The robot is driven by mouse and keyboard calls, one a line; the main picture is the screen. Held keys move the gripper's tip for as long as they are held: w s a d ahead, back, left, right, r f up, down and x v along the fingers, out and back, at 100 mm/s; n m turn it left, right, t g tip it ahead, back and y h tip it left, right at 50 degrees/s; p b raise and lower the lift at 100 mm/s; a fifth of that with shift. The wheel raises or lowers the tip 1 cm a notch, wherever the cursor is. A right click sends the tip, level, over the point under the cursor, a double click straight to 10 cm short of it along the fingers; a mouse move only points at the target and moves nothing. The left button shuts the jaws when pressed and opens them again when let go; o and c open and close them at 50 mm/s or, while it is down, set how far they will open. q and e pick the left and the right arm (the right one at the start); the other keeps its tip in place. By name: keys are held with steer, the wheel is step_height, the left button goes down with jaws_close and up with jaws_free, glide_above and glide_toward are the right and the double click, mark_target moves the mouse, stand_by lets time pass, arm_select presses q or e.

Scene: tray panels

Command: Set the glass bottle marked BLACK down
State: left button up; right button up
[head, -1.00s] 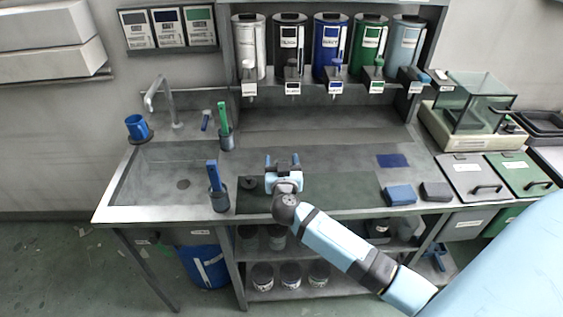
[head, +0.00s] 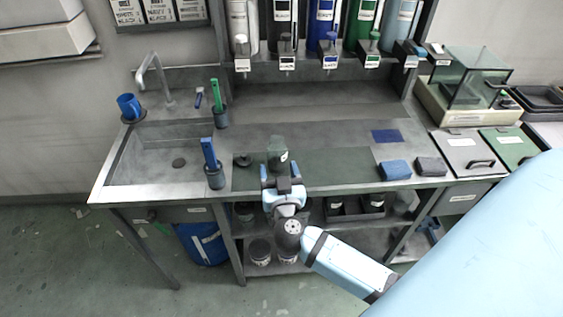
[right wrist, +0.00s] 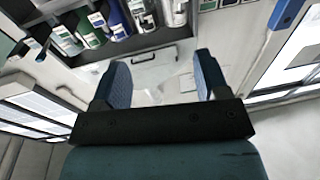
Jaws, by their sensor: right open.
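The label is too small to read in the head view. My right gripper (head: 281,167) is open, at the front of the mat, just on the near side of the bottle. Its fingers point toward the bottle and do not hold it. In the right wrist view the open fingers (right wrist: 161,80) show with a faint see-through shape between them, too unclear to name. My left gripper is not in view.
A dark round piece (head: 243,160) lies left of the bottle. A dark cup with a blue-handled tool (head: 214,177) stands by the sink (head: 150,160). Blue (head: 395,169) and grey (head: 431,166) blocks lie at right. Dispensers (head: 324,25) line the back. The mat's right part is clear.

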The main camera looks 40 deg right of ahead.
steer(key=s+a+f+n+t+y, duration=0.2)
steer(key=s+a+f+n+y, duration=0.35)
steer(key=a+n+y, duration=0.4)
steer(key=s+f+g+y, duration=0.2)
steer(key=s+f+g, duration=0.6)
steer(key=s+f, duration=0.2)
step_height(320, 180, down, 2)
steer(key=shift+s+a+m, duration=0.4)
steer(key=shift+m, duration=0.05)
steer(key=r+p, duration=0.6)
steer(key=shift+d, duration=0.2)
